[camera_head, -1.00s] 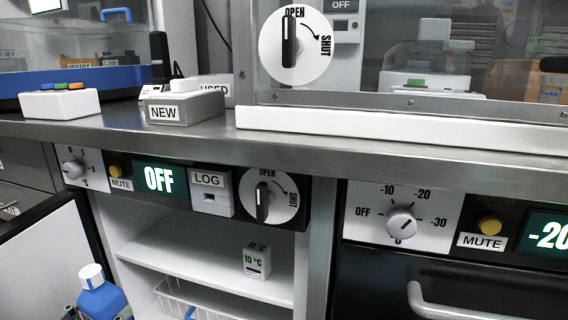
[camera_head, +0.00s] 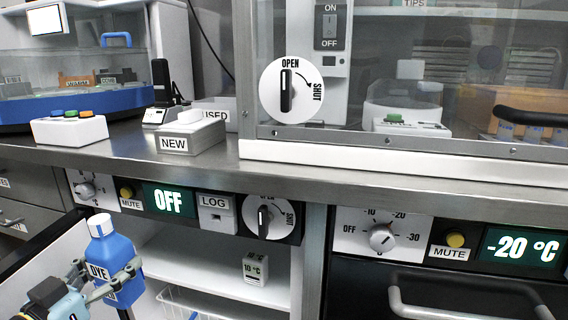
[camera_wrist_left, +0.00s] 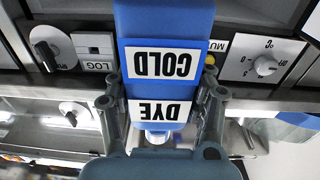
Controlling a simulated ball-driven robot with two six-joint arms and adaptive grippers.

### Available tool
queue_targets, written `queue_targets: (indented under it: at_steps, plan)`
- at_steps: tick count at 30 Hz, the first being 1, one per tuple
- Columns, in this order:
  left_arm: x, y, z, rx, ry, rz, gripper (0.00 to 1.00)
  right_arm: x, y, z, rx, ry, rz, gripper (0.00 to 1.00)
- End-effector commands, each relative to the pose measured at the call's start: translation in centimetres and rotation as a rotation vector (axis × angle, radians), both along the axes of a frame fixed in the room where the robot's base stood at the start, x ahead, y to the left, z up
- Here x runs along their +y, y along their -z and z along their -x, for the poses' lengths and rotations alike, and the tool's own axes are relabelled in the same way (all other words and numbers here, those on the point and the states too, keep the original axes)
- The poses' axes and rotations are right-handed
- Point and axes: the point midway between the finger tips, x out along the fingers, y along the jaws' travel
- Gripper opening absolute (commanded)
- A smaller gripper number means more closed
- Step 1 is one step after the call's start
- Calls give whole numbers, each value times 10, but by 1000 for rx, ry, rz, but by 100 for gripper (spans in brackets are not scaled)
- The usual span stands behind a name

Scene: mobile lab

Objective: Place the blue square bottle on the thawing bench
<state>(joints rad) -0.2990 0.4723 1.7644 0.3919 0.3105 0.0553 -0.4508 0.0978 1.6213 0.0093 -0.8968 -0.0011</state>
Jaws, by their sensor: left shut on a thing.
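The blue square bottle (camera_head: 112,262) has a white cap and a label reading DYE. My left gripper (camera_head: 112,283) is shut on it and holds it upright at the lower left of the head view, in front of the open compartment. In the left wrist view the bottle (camera_wrist_left: 165,60) fills the middle between the two fingers (camera_wrist_left: 163,105), with labels COLD and DYE upside down. I cannot tell which surface is the thawing bench; a steel bench top (camera_head: 330,158) runs above the bottle. My right gripper is not in view.
A white box marked NEW (camera_head: 188,138) and a white button box (camera_head: 70,130) stand on the bench. A glass-fronted cabinet (camera_head: 400,90) stands at the right. Below are an open shelf compartment (camera_head: 205,265), its opened door at left, and a freezer handle (camera_head: 470,285).

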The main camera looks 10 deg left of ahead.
Motion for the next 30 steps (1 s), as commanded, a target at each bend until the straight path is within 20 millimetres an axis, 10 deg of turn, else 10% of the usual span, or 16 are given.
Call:
queue_targets:
  at_steps: [9,15,30]
  plan:
    - [-74,-191,-11,9,137,24,7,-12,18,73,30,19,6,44]
    - [-125,-272,8,16,288,6,7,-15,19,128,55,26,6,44]
    - [-159,-312,26,13,407,-15,7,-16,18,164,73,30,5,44]
